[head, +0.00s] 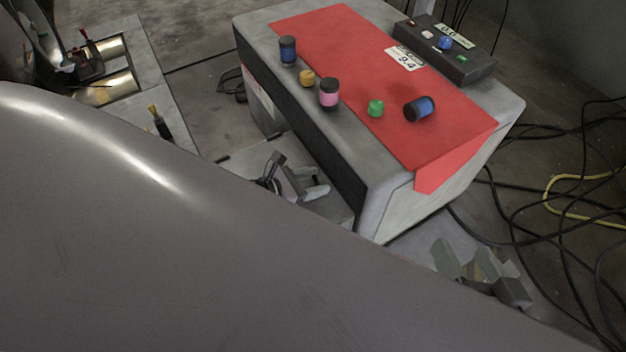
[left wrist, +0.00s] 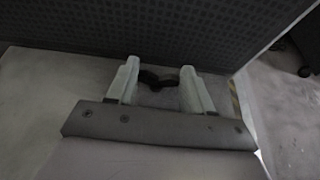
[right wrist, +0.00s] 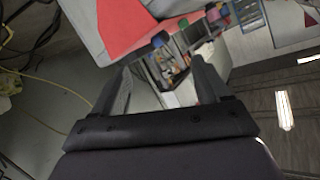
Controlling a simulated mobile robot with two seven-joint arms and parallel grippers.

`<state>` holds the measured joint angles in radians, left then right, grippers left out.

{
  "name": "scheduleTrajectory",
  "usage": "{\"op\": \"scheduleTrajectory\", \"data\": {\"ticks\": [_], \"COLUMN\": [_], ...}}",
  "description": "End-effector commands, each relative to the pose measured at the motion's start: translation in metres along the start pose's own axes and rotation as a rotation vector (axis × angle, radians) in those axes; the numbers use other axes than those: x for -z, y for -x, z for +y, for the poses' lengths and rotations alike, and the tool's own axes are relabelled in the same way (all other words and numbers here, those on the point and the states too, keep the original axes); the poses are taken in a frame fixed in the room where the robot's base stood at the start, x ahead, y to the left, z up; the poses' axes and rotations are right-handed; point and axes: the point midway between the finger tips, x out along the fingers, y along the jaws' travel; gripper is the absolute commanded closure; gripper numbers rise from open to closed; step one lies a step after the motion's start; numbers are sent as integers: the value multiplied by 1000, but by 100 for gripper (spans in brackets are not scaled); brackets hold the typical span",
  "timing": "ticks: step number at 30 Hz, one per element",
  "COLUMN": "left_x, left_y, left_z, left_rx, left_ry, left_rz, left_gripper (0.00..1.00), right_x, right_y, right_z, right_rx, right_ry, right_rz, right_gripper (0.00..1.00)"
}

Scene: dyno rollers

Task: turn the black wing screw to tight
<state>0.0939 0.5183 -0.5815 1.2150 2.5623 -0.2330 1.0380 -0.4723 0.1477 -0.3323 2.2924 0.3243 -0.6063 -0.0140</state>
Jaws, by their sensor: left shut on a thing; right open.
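The black wing screw (left wrist: 158,79) shows in the left wrist view as a small dark winged shape under a dark dotted panel. My left gripper (left wrist: 159,68) has its two pale fingers on either side of it and is shut on it. How far the screw is turned cannot be told. In the head view my left gripper (head: 298,178) is low beside the near side of the grey cart; the screw cannot be made out clearly there. My right gripper (head: 482,266) is open and empty near the cart's front right corner; its spread fingers show in the right wrist view (right wrist: 160,72).
The grey cart (head: 385,212) carries a red cloth (head: 340,45) with several small canisters and knobs, and a dark button box (head: 445,50). Black cables (head: 560,225) and a yellow hose (head: 560,190) lie on the floor at right. Metal rollers (head: 110,88) are at upper left.

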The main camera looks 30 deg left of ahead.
Motion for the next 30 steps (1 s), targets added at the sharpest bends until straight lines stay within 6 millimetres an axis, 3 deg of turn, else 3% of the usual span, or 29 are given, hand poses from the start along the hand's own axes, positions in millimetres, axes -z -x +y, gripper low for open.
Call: {"op": "scheduleTrajectory", "data": {"ticks": [1, 2, 4, 16, 25, 30], "left_x": [0, 0, 0, 0, -1, 0], "left_y": [0, 0, 0, 6, 48, 65], "left_z": [-1, -1, -1, 0, -1, -1], "left_rx": [2, 2, 1, -1, 0, 0], "left_ry": [-1, -1, -1, 0, 1, 0], "left_rz": [-1, -1, -1, 1, 2, 1], "left_gripper": [79, 46, 23, 23, 23, 23], "right_x": [0, 0, 0, 4, 14, 7], "right_y": [0, 0, 0, 1, 6, 11], "right_z": [0, 0, 0, -1, 2, 9], "right_rx": [0, 0, 0, -1, -35, -71], "right_ry": [0, 0, 0, 2, 28, 47], "right_rz": [0, 0, 0, 2, -11, -34], "right_gripper": [25, 25, 25, 25, 25, 25]}}
